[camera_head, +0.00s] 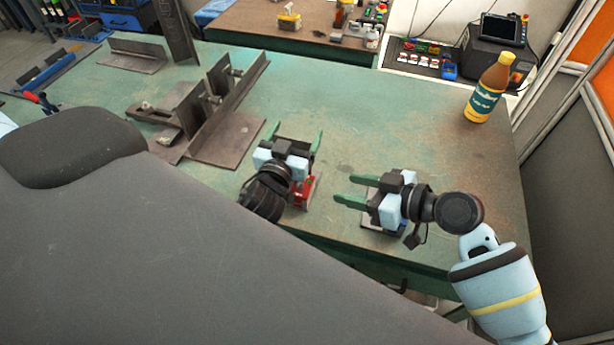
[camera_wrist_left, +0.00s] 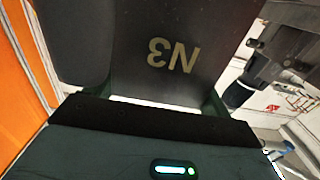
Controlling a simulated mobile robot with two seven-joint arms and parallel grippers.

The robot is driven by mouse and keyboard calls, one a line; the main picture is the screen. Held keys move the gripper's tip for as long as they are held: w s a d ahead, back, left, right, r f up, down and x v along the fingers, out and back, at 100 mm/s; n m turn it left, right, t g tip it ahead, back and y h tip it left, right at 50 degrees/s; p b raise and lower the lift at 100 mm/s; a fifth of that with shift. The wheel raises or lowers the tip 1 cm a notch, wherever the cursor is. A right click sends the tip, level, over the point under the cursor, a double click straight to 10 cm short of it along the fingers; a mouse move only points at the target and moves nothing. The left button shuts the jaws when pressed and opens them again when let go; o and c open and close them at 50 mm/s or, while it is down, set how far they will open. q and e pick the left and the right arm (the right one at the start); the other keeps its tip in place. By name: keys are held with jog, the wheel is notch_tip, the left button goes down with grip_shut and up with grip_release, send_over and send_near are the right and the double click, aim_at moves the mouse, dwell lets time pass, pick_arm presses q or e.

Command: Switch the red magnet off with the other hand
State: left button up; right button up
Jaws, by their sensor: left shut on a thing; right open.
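The red magnet (camera_head: 303,194) sits near the table's front edge, partly hidden by my left gripper (camera_head: 294,134); its switch cannot be made out. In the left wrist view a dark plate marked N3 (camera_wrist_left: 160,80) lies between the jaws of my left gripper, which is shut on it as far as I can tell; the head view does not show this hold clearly. My right gripper (camera_head: 350,191) is open and empty, to the right of the red magnet and apart from it, its fingers pointing left.
Welded steel plates (camera_head: 225,137) stand at the left of the green table (camera_head: 375,110). A yellow bottle (camera_head: 487,90) stands at the back right. The table's middle is clear. A dark grey surface hides the lower left.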

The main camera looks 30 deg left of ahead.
jog(key=shift+a+n, duration=0.1)
jog(key=shift+n, duration=0.6)
send_over(305, 194)
jog(key=f, duration=0.4)
jog(key=shift+w+f, duration=0.3)
jog(key=shift+w, duration=0.1)
jog(key=shift+c, duration=0.5)
jog(key=c, duration=0.6)
jog(key=shift+s+a+f+m+t+h, duration=0.1)
jog(key=shift+s+m+t+h, duration=0.15)
jog(key=shift+m+t, duration=0.85)
jog(key=shift+s+f+m+t+h, duration=0.1)
jog(key=shift+s+m+t+h, duration=0.1)
jog(key=shift+m+t, duration=0.85)
jog(key=shift+t, duration=0.35)
